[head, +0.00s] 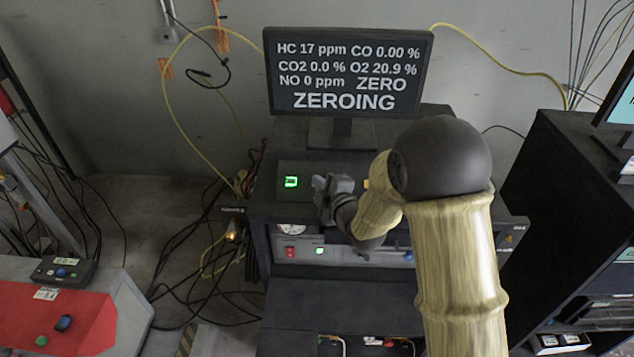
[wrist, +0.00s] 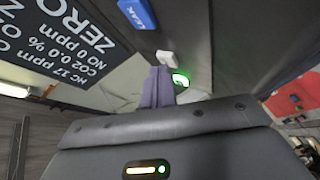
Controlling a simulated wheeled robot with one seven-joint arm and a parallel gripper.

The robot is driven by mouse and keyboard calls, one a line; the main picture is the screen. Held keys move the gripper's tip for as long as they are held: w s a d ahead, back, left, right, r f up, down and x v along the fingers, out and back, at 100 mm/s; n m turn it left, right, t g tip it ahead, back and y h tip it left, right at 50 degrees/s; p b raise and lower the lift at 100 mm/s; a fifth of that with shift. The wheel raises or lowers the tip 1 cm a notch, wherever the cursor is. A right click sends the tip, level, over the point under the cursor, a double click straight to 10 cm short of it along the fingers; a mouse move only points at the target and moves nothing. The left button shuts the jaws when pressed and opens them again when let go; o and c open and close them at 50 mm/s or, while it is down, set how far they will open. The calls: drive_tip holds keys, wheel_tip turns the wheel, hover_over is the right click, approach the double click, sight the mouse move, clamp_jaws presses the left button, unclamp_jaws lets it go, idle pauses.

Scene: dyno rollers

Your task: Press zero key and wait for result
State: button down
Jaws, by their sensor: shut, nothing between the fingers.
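The monitor (head: 345,72) on the analyzer cabinet shows HC 17 ppm, CO 0.00 %, CO2 0.0 %, O2 20.9 %, NO 0 ppm, ZERO, and ZEROING in large letters. It also shows, tilted, in the wrist view (wrist: 65,45). A key lit green (head: 291,181) is on the cabinet top, left of my gripper (head: 321,187); I cannot read its label. In the wrist view my fingers (wrist: 158,72) are closed and empty, beside the green-lit key (wrist: 181,79) and just below a white key (wrist: 167,58). I cannot tell whether they touch either key.
A blue key marked LEAK (wrist: 137,13) is near the top of the wrist view. A red switch (head: 290,252) and green light (head: 319,251) are on the cabinet's front. Cables hang left of it. A dark cabinet (head: 555,190) stands right, a red-and-grey machine (head: 75,315) left.

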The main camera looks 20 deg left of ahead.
drive_tip(key=shift+s+d+r, duration=0.1)
drive_tip(key=shift+s+r, duration=0.25)
drive_tip(key=shift+r, duration=0.05)
drive_tip(key=s+r, duration=0.1)
drive_tip(key=r, duration=0.1)
drive_tip(key=s+r, duration=0.2)
drive_tip(key=shift+s+d, duration=0.1)
drive_tip(key=shift+d, duration=0.3)
drive_tip(key=shift+f, duration=0.1)
idle(0.7)
